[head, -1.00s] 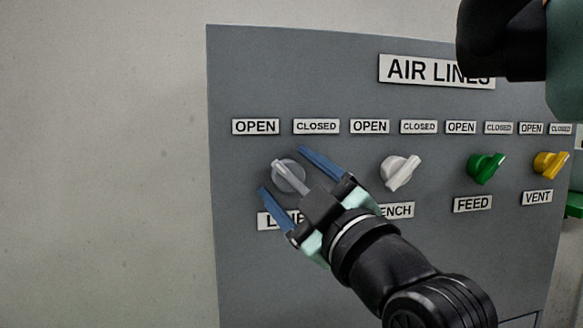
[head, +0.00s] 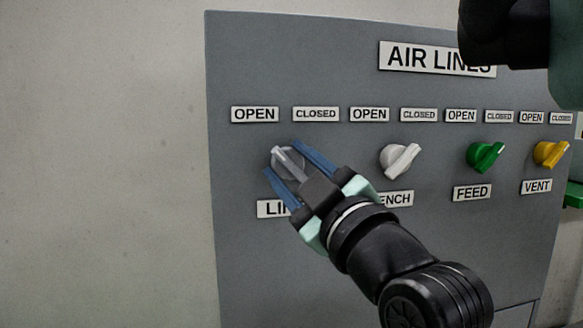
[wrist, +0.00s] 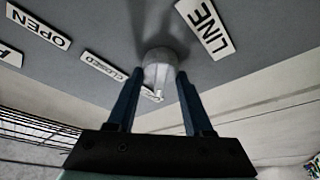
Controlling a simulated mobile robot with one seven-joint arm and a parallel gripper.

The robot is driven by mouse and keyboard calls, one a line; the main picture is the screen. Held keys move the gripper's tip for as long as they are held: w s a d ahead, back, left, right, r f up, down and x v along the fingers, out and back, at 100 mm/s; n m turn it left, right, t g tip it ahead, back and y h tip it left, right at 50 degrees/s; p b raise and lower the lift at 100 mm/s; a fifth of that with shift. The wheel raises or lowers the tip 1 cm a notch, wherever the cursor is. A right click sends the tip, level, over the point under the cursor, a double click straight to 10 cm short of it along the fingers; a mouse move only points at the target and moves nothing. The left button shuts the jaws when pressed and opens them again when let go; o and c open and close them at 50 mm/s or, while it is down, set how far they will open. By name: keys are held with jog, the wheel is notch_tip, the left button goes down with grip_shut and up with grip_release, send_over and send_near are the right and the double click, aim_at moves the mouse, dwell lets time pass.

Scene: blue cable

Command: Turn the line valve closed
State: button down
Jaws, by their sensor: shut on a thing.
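In the wrist view the knob (wrist: 160,66) sits between the two fingertips (wrist: 160,76). The fingers hide part of the handle.
To the right on the same panel are a white valve (head: 399,159), a green FEED valve (head: 486,156) and a yellow VENT valve (head: 549,154). The AIR LINES sign (head: 420,58) is above. Bare wall (head: 100,160) lies to the left.

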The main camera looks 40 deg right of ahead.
jog(key=m+h, duration=0.1)
jog(key=m, duration=0.2)
jog(key=m+h+b, duration=0.1)
jog(key=m, duration=0.2)
jog(key=shift+w+a+h, duration=0.1)
jog(key=shift+h, duration=0.3)
jog(key=m+h, duration=0.1)
jog(key=m, duration=0.2)
jog(key=m+g+h, duration=0.1)
jog(key=m+h, duration=0.1)
jog(key=m, duration=0.1)
jog(key=shift+m+b, duration=0.3)
jog(key=shift+b, duration=0.05)
jog(key=m+g+h, duration=0.1)
jog(key=m, duration=0.2)
jog(key=m+g+h, duration=0.1)
jog(key=m+h, duration=0.1)
jog(key=m, duration=0.1)
jog(key=shift+m+g+b, duration=0.3)
jog(key=shift+m+g+h+b, duration=0.25)
jog(key=shift+m+g, duration=0.35)
jog(key=shift+m, duration=0.75)
jog(key=shift+m+g+h+b, duration=0.25)
jog(key=shift+m+g, duration=0.35)
jog(key=shift+m, duration=0.75)
jog(key=shift+c, duration=1.6)
grip_release()
